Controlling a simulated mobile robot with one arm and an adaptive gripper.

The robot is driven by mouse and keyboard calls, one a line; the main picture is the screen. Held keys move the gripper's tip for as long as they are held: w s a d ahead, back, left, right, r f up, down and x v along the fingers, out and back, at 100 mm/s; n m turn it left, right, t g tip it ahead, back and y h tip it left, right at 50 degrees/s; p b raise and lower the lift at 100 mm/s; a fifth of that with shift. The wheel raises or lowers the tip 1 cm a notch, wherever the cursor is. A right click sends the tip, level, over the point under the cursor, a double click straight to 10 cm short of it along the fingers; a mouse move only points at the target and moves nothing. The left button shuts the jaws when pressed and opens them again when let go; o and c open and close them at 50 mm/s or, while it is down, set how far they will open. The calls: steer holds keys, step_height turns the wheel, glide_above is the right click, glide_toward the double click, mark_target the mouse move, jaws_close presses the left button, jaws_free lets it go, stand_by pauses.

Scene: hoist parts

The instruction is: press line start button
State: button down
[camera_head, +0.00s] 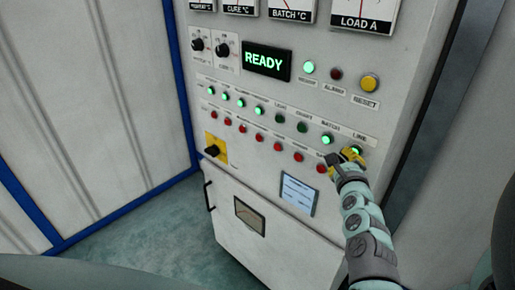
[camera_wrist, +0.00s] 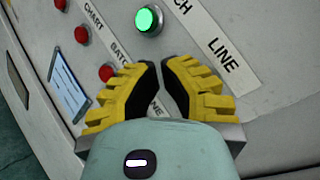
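The control panel's upper button row has a green button under the LINE label (camera_head: 359,138). This line button (camera_head: 357,150) shows only partly behind my gripper in the head view. My gripper (camera_head: 348,155) is right in front of it; I cannot tell whether it touches. In the wrist view, the yellow fingers of my gripper (camera_wrist: 161,63) have their tips drawn together with nothing seen between them. They point just below the LINE label (camera_wrist: 223,56) and hide the line button there. The lit green button beside them (camera_wrist: 149,19) is under the batch label.
Red buttons (camera_head: 298,156) run in a row below the green ones. A READY display (camera_head: 266,61), a yellow reset button (camera_head: 369,82) and dials are higher up. Open floor (camera_head: 150,230) lies left of the cabinet.

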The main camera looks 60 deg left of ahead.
steer(key=shift+s+d, duration=0.1)
steer(key=shift+s, duration=0.1)
steer(key=s, duration=0.2)
steer(key=s+d, duration=0.1)
steer(key=s, duration=0.2)
stand_by(0.5)
stand_by(0.6)
